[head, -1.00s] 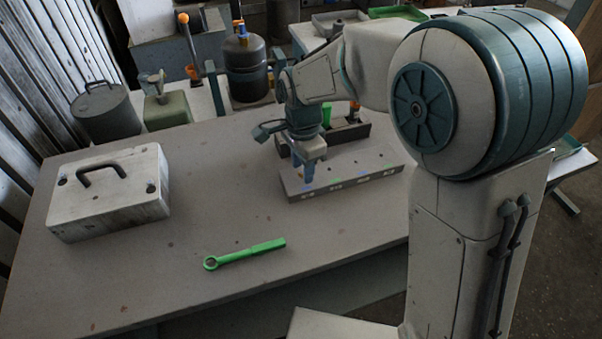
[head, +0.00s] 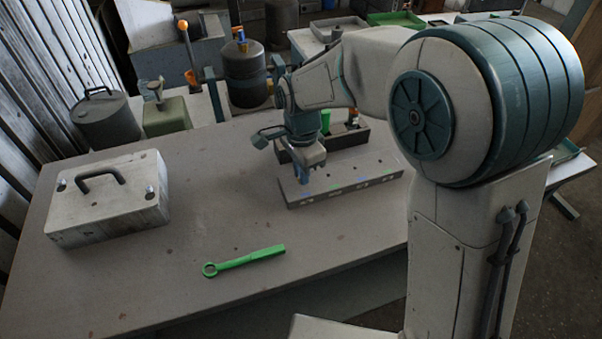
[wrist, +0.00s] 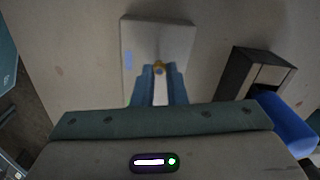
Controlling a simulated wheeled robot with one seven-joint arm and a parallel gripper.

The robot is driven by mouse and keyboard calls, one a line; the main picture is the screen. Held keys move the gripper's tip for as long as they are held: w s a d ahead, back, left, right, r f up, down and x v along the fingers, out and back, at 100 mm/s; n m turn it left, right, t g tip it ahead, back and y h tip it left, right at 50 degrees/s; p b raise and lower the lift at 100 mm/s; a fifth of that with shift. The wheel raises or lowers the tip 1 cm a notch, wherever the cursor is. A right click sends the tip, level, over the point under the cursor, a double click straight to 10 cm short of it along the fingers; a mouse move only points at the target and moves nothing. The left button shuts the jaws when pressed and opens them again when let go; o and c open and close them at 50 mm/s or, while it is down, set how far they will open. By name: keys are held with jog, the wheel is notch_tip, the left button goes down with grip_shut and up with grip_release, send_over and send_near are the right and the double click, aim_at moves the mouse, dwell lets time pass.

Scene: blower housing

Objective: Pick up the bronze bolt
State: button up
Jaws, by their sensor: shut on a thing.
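The bronze bolt (wrist: 159,67) shows as a small yellowish piece between my fingertips in the wrist view. My gripper (wrist: 159,73) is shut on it, its two blue fingers pointing at the grey block. Most of the bolt is hidden by the fingers. In the head view my gripper (head: 307,172) is over the left end of the grey block (head: 350,188), and the bolt cannot be made out there. The block has coloured labels and several dark holes along it. Whether the bolt's lower end is clear of the block cannot be told.
A dark open-topped holder (head: 350,139) with upright tools stands just behind the block. A green ring wrench (head: 245,261) lies at the table's front. A white case with a black handle (head: 108,198) sits at the left. The table's middle is clear.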

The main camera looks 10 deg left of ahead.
notch_tip(320, 180, up, 5)
jog(key=shift+f, duration=0.1)
jog(key=d+r+b, duration=0.1)
jog(key=d+r, duration=0.5)
jog(key=d, duration=0.5)
jog(key=shift+d+r, duration=0.3)
jog(key=shift+d, duration=0.1)
